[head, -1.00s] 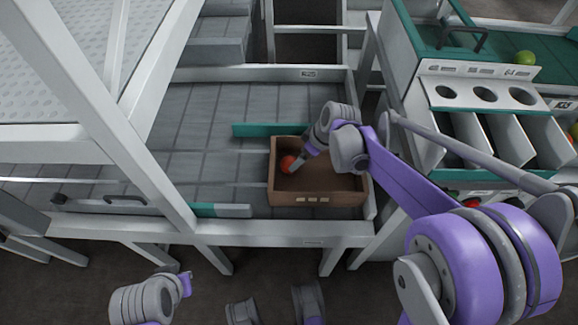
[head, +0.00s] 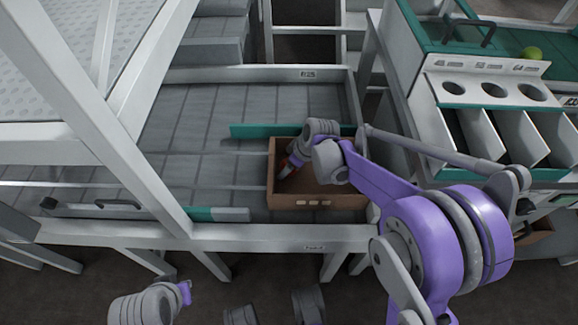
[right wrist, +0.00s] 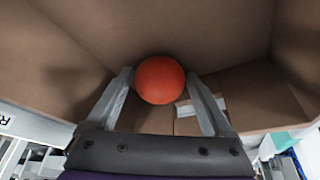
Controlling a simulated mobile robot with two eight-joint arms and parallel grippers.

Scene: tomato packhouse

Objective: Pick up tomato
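A round red-orange tomato lies in a brown box (head: 318,201). In the right wrist view the tomato (right wrist: 160,80) sits between the tips of my right gripper (right wrist: 160,85). The two fingers are spread, one on each side of it. I cannot tell whether they touch it. In the head view my right gripper (head: 287,170) reaches down into the left part of the box and hides most of the tomato. Part of my left arm shows at the bottom left of the head view, but its fingers cannot be seen.
The box stands on a grey table with a pale raised rim (head: 300,233). A green strip (head: 255,131) runs behind the box. The table left of the box is mostly clear. A sorting stand (head: 492,90) with round holes and slanted bins is at the right, with a green tomato (head: 532,53) on top.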

